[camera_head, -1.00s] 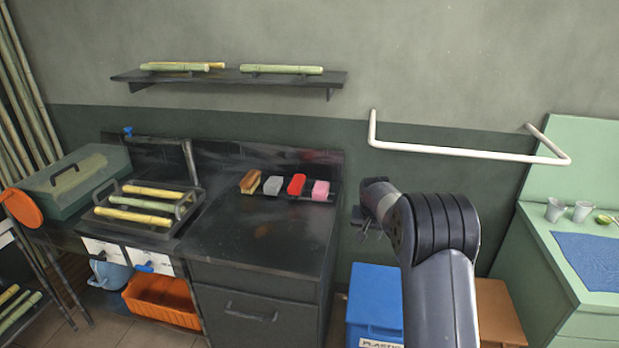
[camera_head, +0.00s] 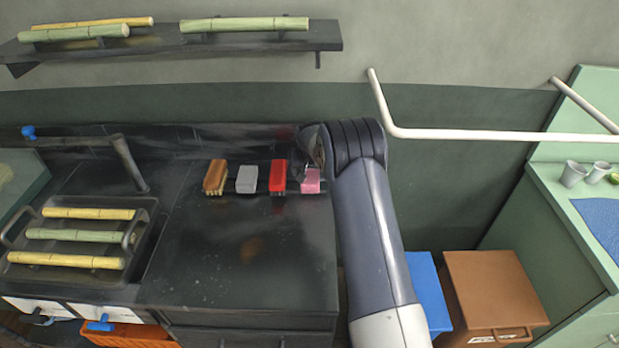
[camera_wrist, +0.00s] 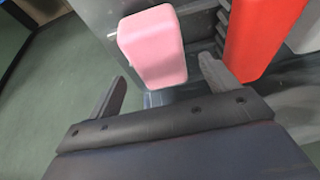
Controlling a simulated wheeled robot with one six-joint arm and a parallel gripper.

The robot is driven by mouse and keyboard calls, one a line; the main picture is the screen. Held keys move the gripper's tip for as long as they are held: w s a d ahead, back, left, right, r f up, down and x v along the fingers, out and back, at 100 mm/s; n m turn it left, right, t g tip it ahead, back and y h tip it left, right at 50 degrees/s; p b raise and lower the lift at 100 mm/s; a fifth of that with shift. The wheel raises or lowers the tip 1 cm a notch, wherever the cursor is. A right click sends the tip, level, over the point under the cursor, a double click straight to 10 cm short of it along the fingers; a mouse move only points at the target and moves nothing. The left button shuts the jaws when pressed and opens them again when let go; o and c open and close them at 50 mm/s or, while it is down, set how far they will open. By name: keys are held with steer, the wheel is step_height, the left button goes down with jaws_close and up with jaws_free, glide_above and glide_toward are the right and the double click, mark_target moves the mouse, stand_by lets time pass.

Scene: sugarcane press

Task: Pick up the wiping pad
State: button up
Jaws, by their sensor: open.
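The pink pad (camera_head: 312,184) is at the right end of a row on the dark counter (camera_head: 240,245). In the wrist view the pink pad (camera_wrist: 153,45) lies just ahead of my gripper (camera_wrist: 160,88). The fingers are spread, one on each side of its near end, and nothing is clamped between them. The right finger is in the space between the pink pad and the red brush (camera_wrist: 262,35). I cannot tell whether either finger touches the pad. In the head view my arm hides most of the gripper.
Left of the pink pad stand the red brush (camera_head: 279,176), a grey block (camera_head: 247,179) and a brown brush (camera_head: 215,177), closely spaced. A white rail (camera_head: 470,135) is on the wall at right. The counter front is clear.

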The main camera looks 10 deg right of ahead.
mark_target(310, 176)
steer(key=shift+p+x, duration=0.35)
steer(key=shift+x, duration=1.2)
steer(key=shift+s+a+f, duration=0.1)
steer(key=shift+s, duration=0.05)
steer(key=shift+f+b, duration=0.25)
steer(key=shift+b, duration=0.35)
steer(key=shift+c, duration=0.3)
steer(key=c, duration=1)
steer(key=shift+r, duration=0.1)
steer(key=shift+r+p, duration=0.45)
steer(key=shift+p, duration=0.45)
step_height(310, 176, up, 9)
steer(key=b, duration=0.3)
steer(key=shift+r, duration=0.25)
